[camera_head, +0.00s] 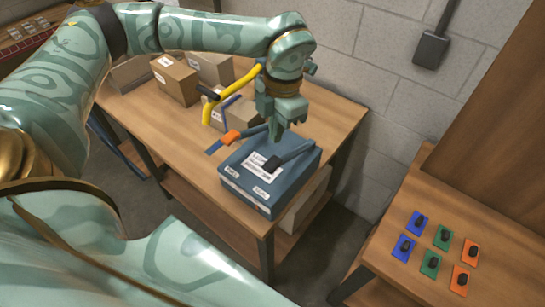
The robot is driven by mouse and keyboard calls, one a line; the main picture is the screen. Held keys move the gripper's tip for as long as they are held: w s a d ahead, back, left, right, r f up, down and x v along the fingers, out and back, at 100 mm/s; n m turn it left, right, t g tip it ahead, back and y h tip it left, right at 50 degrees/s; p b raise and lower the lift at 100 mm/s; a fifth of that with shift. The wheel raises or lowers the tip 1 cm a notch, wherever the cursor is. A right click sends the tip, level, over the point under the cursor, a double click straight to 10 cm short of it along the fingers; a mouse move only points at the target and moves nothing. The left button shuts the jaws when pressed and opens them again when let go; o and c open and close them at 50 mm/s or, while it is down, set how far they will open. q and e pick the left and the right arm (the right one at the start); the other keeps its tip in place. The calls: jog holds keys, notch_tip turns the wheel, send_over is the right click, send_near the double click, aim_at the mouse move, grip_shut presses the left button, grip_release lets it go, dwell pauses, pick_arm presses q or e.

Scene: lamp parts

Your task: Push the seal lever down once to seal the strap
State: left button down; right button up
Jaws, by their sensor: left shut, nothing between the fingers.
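A blue-grey strapping box (240,196) with white labels sits at the table's near right corner. Two dark levers show on its top, one with an orange end (231,137) and one with a black end (272,164). The label text is too small to read, so I cannot tell which is the seal lever. My left gripper (279,132) is shut and empty, pointing down over the rear of the box between the levers. Whether it touches a lever is unclear. A blue strap (214,147) shows beside a carton (239,118). My right gripper is not in view.
A yellow bent bar (226,92) rises behind the box. Brown cartons (176,82) stand on the wooden table (185,160) at the back left. A second bench (420,210) at right holds blue, green and orange pads with black knobs. A block wall stands behind.

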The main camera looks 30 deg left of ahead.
aim_at(272, 162)
pick_arm(q)
jog(key=shift+s+a+f+b, duration=0.1)
jog(key=shift+s+f+b, duration=0.05)
jog(key=shift+f+b, duration=1.5)
jog(key=shift+s+f+b, duration=0.15)
jog(key=shift+f+b, duration=1.15)
jog(key=shift+f, duration=0.6)
jog(key=shift+r, duration=0.1)
